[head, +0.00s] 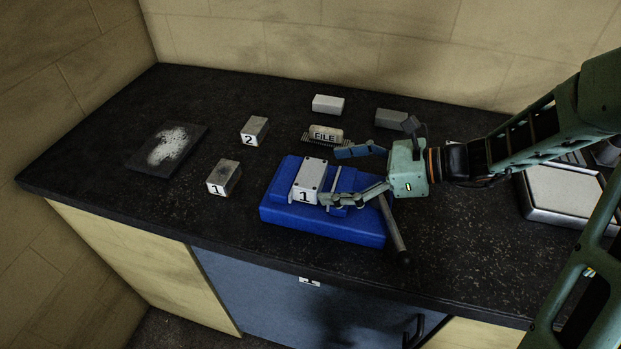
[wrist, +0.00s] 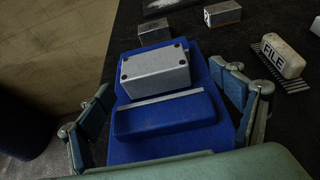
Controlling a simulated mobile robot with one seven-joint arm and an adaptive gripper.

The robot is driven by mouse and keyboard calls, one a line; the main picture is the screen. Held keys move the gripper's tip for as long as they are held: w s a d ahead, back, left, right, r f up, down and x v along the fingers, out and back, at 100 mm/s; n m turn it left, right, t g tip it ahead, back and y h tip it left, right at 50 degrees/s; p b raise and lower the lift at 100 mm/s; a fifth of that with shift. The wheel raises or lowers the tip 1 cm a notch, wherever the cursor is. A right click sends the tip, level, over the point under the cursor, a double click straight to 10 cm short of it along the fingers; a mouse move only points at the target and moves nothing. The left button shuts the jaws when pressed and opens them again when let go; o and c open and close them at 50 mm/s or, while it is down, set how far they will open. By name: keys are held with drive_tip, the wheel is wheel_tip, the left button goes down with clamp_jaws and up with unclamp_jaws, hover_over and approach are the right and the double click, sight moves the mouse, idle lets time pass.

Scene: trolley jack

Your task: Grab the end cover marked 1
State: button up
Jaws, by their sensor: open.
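A pale grey block with dark holes at its top corners and a "1" on its side (head: 310,178) rests on the blue vise-like fixture (head: 335,226). In the wrist view this block (wrist: 156,70) lies ahead, between the lines of the two fingers. Another grey block marked "1" (head: 223,177) stands on the bench to the left. It shows partly in the wrist view (wrist: 153,33). Which of these is the end cover, I cannot tell for certain. My gripper (head: 338,176) is open and empty, over the fixture just right of the pale block, fingers spread either side.
A block marked "2" (head: 254,130), the FILE piece (head: 326,133), two more grey blocks at the back (head: 328,104) and a dark plate with a white patch (head: 167,149) lie on the bench. A rod handle (head: 393,228) sticks out at the fixture's right. The left front of the bench is clear.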

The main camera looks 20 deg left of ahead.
sight(319, 174)
drive_tip(key=x, duration=0.3)
drive_tip(key=s+x, duration=0.1)
drive_tip(key=shift+a+r, duration=0.15)
drive_tip(key=shift+a, duration=0.45)
drive_tip(key=shift+c, duration=0.4)
drive_tip(key=c, duration=1.5)
drive_tip(key=shift+w, duration=0.1)
drive_tip(key=shift+c, duration=1.1)
drive_tip(key=shift+r+p, duration=0.1)
drive_tip(key=shift+p, duration=0.3)
